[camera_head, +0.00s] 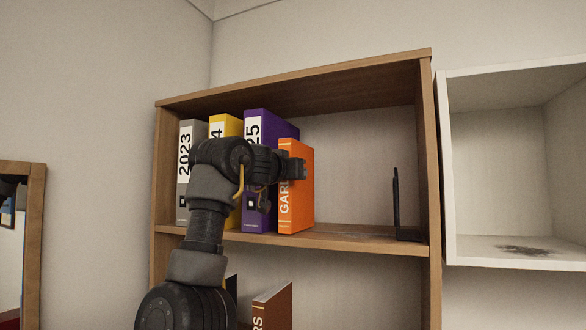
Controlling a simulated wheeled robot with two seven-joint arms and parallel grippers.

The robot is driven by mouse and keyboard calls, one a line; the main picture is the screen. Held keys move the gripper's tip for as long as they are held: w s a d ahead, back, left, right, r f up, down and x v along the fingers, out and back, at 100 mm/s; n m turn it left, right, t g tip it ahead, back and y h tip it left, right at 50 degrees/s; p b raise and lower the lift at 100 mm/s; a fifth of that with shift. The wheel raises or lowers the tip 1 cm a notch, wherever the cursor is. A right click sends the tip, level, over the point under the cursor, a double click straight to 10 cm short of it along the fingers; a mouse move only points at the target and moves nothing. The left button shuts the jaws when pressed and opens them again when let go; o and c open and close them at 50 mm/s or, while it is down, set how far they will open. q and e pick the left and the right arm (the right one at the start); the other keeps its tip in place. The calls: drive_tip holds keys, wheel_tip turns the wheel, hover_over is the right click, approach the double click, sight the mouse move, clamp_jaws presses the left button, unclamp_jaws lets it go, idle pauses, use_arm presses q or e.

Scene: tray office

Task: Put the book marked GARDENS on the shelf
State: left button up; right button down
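The orange book marked GARDENS (296,215) stands upright on the upper board of the wooden shelf (350,243), just right of a purple binder (262,126). Part of its title is hidden behind my gripper. My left gripper (291,168) is at the upper part of the book's spine. One finger shows against its right cover; the other finger is hidden, so I cannot tell whether the grip is closed. My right gripper is not in view.
A yellow binder (227,125) and a grey binder (190,132) stand further left. A black bookend (397,205) stands at the right, with free room between it and the book. A brown book (275,308) is lower down. A white cabinet (500,252) adjoins at right.

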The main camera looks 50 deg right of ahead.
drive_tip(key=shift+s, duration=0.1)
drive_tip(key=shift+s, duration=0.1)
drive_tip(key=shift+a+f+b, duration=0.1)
drive_tip(key=shift+b, duration=0.2)
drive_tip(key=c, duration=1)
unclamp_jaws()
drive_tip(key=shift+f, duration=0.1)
